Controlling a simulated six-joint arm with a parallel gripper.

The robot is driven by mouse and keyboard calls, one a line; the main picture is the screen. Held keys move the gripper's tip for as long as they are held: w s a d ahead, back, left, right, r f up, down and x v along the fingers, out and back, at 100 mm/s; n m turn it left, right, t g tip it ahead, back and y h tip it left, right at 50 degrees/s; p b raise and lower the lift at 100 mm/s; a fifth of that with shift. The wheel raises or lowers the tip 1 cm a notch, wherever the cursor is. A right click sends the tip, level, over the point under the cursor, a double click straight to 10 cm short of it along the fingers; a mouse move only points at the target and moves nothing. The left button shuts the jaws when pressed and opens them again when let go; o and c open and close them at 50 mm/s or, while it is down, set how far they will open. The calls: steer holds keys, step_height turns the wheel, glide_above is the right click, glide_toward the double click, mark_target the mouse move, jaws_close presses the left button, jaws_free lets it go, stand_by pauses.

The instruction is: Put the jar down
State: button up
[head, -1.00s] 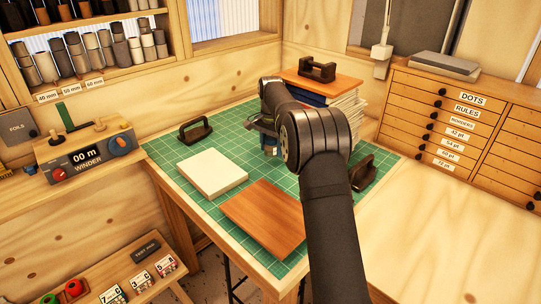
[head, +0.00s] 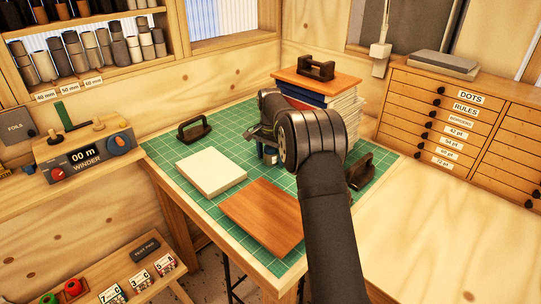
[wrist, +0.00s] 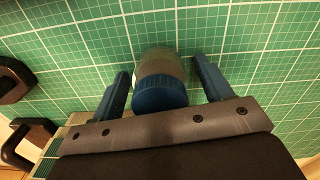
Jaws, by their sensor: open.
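The jar (wrist: 160,92) has a blue lid and a grey-tan body. In the wrist view it is between the two blue fingers of my gripper (wrist: 161,68), over the green cutting mat (wrist: 240,35). The fingers are open, with a gap on each side of the jar. In the head view my gripper (head: 267,154) is low over the mat, in front of the book stack. My arm hides much of that area, and I cannot make out the jar there.
A stack of books and paper (head: 343,118) stands behind my gripper. A cream block (head: 211,174) and a brown board (head: 265,216) lie in front. Dark handled tools stand at left (head: 194,131) and right (head: 361,171). Bare mat lies around the jar.

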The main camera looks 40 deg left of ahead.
step_height(320, 180, up, 12)
steer(key=shift+r, duration=0.15)
stand_by(0.4)
step_height(320, 180, down, 12)
steer(key=shift+f, duration=0.1)
step_height(320, 180, up, 2)
steer(key=shift+r, duration=1.05)
